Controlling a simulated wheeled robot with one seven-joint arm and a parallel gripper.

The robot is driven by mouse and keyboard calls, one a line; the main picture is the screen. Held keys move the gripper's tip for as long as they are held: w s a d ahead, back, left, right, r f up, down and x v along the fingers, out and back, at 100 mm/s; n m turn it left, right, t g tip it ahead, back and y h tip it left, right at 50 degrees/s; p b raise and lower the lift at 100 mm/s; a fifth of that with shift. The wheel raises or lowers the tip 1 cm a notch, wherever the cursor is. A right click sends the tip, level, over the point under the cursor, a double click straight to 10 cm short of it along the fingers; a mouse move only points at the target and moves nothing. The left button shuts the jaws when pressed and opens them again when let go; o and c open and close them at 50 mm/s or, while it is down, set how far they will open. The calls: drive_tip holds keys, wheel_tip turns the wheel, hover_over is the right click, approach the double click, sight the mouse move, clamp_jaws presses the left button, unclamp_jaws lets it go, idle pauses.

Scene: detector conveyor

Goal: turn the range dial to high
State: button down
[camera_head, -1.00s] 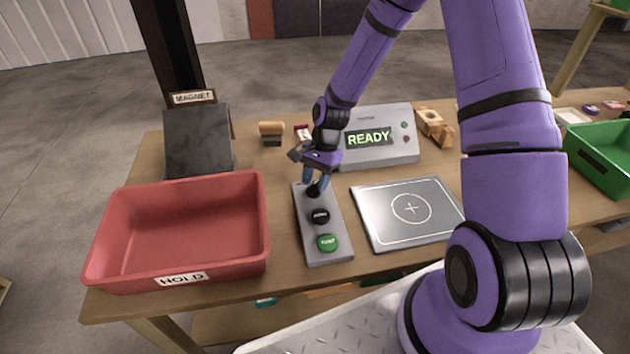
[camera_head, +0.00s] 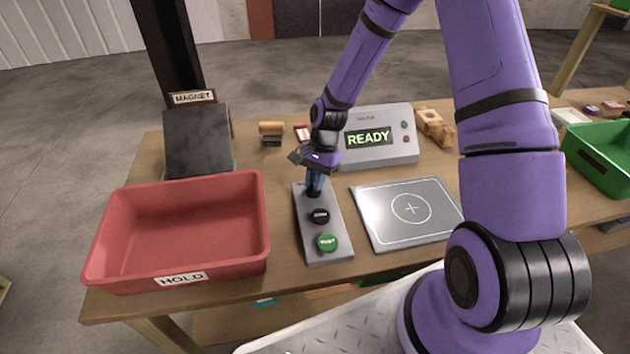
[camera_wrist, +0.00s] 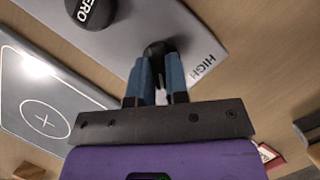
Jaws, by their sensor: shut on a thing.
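The range dial is a small black knob at the far end of the grey control panel (camera_head: 333,242); it shows in the head view (camera_head: 314,192) and in the wrist view (camera_wrist: 156,48). My gripper (camera_head: 315,183) comes down on it from above, and its blue fingers (camera_wrist: 158,70) are shut on the dial. The word HIGH (camera_wrist: 203,66) is printed on the panel beside the dial in the wrist view. The dial's pointer is hidden between the fingers, so I cannot tell its setting.
A black ZERO button (camera_head: 320,216) and a green TEST button (camera_head: 327,242) sit nearer on the panel. A red HOLD bin (camera_head: 120,235) stands left, a metal plate (camera_head: 440,222) with a cross right. The detector box (camera_head: 400,150) behind reads READY.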

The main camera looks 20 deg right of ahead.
drive_tip(key=n+h, duration=0.1)
drive_tip(key=n, duration=0.2)
drive_tip(key=shift+w+a+n+g, duration=0.1)
drive_tip(key=shift+w+n+g, duration=0.05)
drive_tip(key=shift+n+g, duration=0.25)
drive_tip(key=n+h, duration=0.1)
drive_tip(key=n, duration=0.3)
drive_tip(key=shift+a+n+g+h, duration=0.15)
drive_tip(key=shift+n+g+h, duration=0.15)
drive_tip(key=shift+g+h, duration=0.1)
drive_tip(key=n, duration=0.2)
drive_tip(key=n+h, duration=0.1)
drive_tip(key=n, duration=0.1)
drive_tip(key=shift+a+n+h, duration=0.15)
drive_tip(key=shift+n+h, duration=0.15)
drive_tip(key=shift+n+t+h, duration=0.4)
drive_tip(key=shift+n+h, duration=0.3)
drive_tip(key=shift+n, duration=1.4)
drive_tip(key=c, duration=1.1)
unclamp_jaws()
